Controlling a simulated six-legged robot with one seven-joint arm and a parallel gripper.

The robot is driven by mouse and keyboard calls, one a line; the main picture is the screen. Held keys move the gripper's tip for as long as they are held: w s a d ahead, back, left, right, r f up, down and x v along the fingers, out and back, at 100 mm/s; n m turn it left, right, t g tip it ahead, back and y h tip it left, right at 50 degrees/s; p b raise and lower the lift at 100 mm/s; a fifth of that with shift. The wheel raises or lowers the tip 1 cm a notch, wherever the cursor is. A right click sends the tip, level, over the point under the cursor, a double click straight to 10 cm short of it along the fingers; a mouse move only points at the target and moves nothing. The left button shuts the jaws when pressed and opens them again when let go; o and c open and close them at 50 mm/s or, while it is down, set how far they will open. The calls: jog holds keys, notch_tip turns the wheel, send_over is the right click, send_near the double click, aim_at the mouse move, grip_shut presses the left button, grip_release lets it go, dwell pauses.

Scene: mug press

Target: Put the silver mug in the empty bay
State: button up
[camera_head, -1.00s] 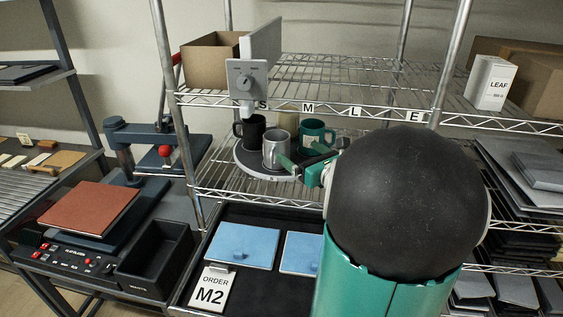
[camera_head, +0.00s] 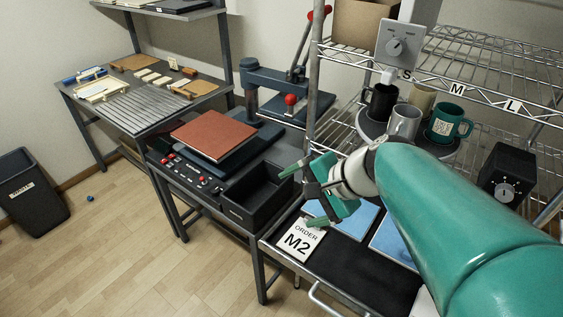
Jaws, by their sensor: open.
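The silver mug (camera_head: 404,121) stands upright on a round grey turntable (camera_head: 449,151) on the wire shelf. A black mug (camera_head: 381,103), a beige mug (camera_head: 424,93) and a green mug (camera_head: 447,122) stand around it. My gripper (camera_head: 303,192) is open and empty, left of and nearer than the mugs. Its green fingers hang above the area between the black bin and the ORDER M2 card (camera_head: 298,241). My arm hides part of the tray and shelf. I cannot tell which place is the empty bay.
A press (camera_head: 215,137) with a red-brown plate and a black bin (camera_head: 251,196) stand left of my gripper. A black tray (camera_head: 345,263) holds blue panels. A grey dial box (camera_head: 399,47) hangs above the mugs. Floor at left is mostly clear.

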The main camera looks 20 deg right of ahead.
jog(key=s+n+h, duration=0.5)
jog(key=s+n, duration=0.2)
jog(key=n, duration=0.5)
jog(key=shift+a+r+g+h, duration=0.3)
jog(key=shift+a+r, duration=0.15)
jog(key=shift+s, duration=0.1)
jog(key=shift+s, duration=0.15)
